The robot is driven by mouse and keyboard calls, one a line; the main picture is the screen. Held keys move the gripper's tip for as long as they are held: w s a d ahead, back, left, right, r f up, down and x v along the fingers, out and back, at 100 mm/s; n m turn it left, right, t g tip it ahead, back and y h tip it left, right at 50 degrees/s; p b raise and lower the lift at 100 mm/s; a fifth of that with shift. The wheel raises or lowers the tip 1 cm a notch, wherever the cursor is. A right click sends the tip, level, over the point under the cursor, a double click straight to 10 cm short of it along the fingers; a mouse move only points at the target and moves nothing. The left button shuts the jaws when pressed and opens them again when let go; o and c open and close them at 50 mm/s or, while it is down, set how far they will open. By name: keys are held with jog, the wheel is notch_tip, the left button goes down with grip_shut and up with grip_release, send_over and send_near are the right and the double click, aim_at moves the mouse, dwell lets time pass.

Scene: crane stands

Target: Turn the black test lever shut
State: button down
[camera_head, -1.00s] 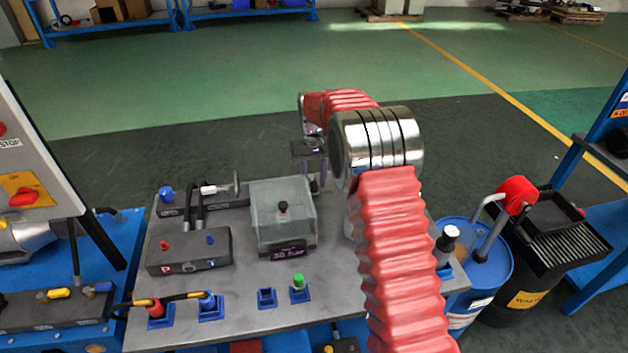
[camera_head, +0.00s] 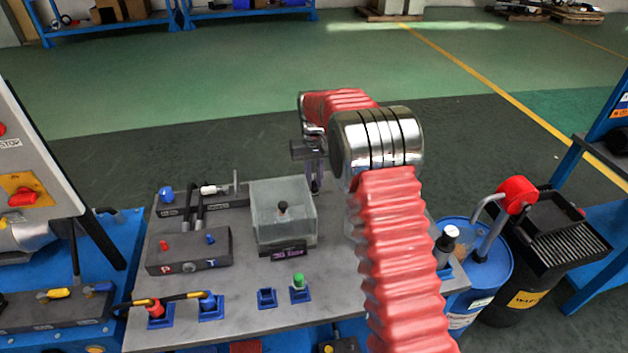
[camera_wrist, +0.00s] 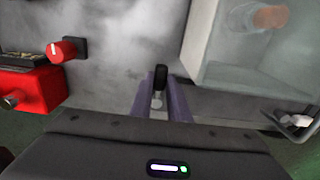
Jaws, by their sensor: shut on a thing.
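In the wrist view the black lever (camera_wrist: 160,74) shows its dark rounded end between the two purple-grey fingers of my gripper (camera_wrist: 162,98). The fingers are closed on it, with a pale part of the lever showing lower between them. The lever cannot be made out there, and my arm hides part of that area. I cannot tell the lever's exact angle.
The clear box (camera_head: 268,225) stands close to my gripper and also shows in the wrist view (camera_wrist: 225,70). A red knob (camera_wrist: 62,50) and a red block (camera_wrist: 40,90) lie to the left there. A blue drum (camera_head: 490,265) stands right of the bench (camera_head: 240,300).

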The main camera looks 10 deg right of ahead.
jog(key=shift+d, duration=0.2)
jog(key=n, duration=0.2)
jog(key=d+n, duration=0.1)
jog(key=n, duration=0.1)
jog(key=shift+w+d, duration=0.15)
jog(key=shift+d, duration=0.05)
jog(key=shift+w+d+n, duration=0.2)
jog(key=shift+d+n, duration=0.1)
jog(key=shift+n, duration=0.6)
jog(key=shift+w+d+n, duration=0.15)
jog(key=shift+d+n, duration=0.15)
jog(key=shift+n, duration=0.6)
jog(key=c, duration=1.7)
grip_release()
